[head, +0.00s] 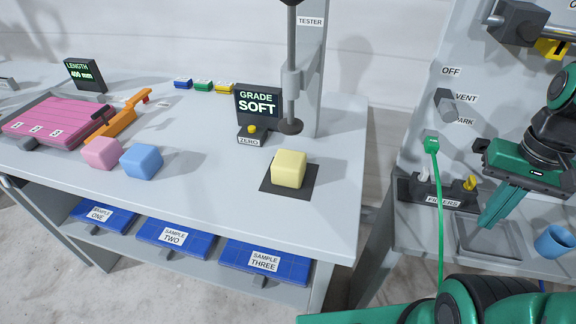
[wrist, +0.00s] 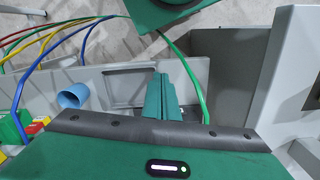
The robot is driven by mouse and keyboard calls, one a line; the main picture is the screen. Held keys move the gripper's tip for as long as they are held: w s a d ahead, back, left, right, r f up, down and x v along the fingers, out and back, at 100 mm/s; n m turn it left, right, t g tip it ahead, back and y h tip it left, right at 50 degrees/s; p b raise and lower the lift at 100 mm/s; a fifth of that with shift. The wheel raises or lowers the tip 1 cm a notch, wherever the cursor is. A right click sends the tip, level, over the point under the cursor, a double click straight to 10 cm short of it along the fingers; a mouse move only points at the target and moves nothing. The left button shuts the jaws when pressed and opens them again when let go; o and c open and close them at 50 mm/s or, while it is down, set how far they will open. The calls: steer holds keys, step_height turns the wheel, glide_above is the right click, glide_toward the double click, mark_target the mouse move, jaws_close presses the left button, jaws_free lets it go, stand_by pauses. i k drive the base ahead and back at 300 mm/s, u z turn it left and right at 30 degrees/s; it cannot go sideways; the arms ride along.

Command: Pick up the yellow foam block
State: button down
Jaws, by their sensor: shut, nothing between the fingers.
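The yellow foam block (head: 289,168) sits on a dark square pad (head: 306,187) on the grey table, under the tester post, in the head view. My gripper (head: 488,220) is far to the right of it, over the neighbouring grey bench, with its green fingers pointing down. The fingers are together and hold nothing. In the wrist view my gripper (wrist: 160,82) also shows shut over a grey tray. The yellow block does not show in the wrist view.
A tester rod (head: 290,75) and a display reading SOFT (head: 258,102) stand behind the block. Pink (head: 101,153) and blue (head: 142,160) blocks lie left. A blue cup (head: 554,241) and green cable (head: 437,200) are near my gripper. A gap separates table and bench.

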mark_target(288, 167)
steer(key=z, duration=0.95)
steer(key=k, duration=1.5)
steer(key=u, duration=0.95)
steer(key=i, duration=1)
steer(key=z, duration=0.05)
